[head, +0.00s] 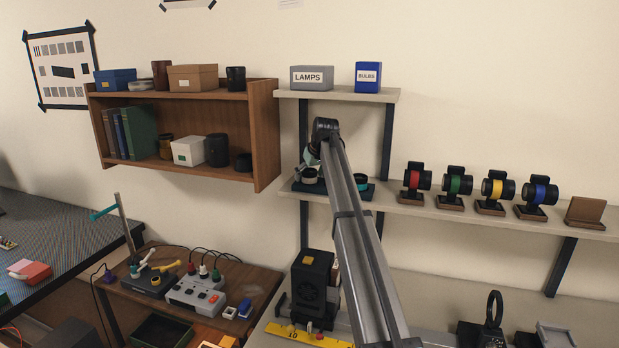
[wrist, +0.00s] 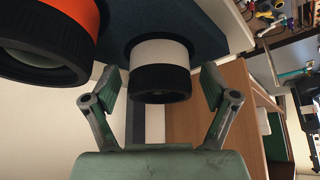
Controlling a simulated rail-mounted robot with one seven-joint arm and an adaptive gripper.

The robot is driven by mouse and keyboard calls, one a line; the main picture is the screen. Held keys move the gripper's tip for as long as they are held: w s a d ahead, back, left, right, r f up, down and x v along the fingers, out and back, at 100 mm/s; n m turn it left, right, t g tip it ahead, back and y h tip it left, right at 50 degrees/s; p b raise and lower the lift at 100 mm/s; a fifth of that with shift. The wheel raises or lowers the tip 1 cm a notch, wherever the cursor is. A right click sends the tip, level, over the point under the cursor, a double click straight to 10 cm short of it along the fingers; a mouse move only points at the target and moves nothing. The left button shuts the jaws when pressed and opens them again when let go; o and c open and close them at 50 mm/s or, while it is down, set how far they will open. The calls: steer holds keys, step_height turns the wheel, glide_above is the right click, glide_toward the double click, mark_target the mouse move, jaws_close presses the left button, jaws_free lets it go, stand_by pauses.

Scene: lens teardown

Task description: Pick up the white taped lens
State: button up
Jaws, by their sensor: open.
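The white taped lens (wrist: 160,52) has a white band and a black ribbed end. In the wrist view it rests on a dark blue mat (wrist: 206,25). My gripper (wrist: 158,88) is open, one finger on each side of the lens's black end in the picture, with gaps showing. It holds nothing. In the head view, my gripper (head: 312,157) is at the shelf, partly hidden by my arm, with the pale lens (head: 308,176) just below it.
A lens with an orange band (wrist: 83,12) is close left in the wrist view. A teal-ringed lens (head: 361,181) is right of my arm in the head view. Several colour-banded lenses on stands (head: 412,181) line the shelf further right. The wooden bookcase (head: 262,140) stands left.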

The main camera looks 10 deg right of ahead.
steer(key=c, duration=1.4)
steer(key=shift+r, duration=0.1)
